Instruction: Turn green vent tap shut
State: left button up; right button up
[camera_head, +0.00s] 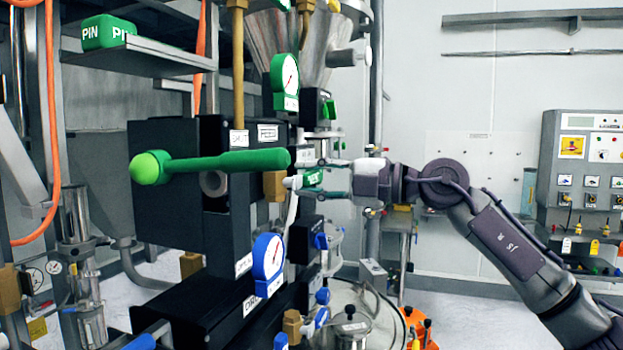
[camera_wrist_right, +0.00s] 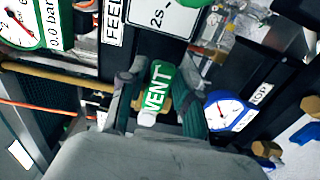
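The green vent tap (camera_head: 313,178) has a handle lettered VENT and sits on the front of the dark machine block. In the right wrist view the tap (camera_wrist_right: 158,88) lies between the two fingers, with a white end toward the palm. My right gripper (camera_head: 318,178) reaches in from the right, one finger above and one below the tap. It also shows in the wrist view (camera_wrist_right: 158,105), with its fingers apart on either side of the handle. They look open around it; any contact is hard to tell. My left gripper is not in view.
A long green lever (camera_head: 225,162) sticks out to the left of the tap. A green gauge (camera_head: 285,80) is above and a blue gauge (camera_head: 268,256) below. A control cabinet (camera_head: 585,185) stands at the right.

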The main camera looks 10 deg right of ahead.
jog(key=shift+o, duration=0.7)
jog(key=shift+s+d, duration=0.1)
jog(key=shift+d, duration=0.1)
jog(key=v, duration=1.1)
jog(key=shift+s+d, duration=0.2)
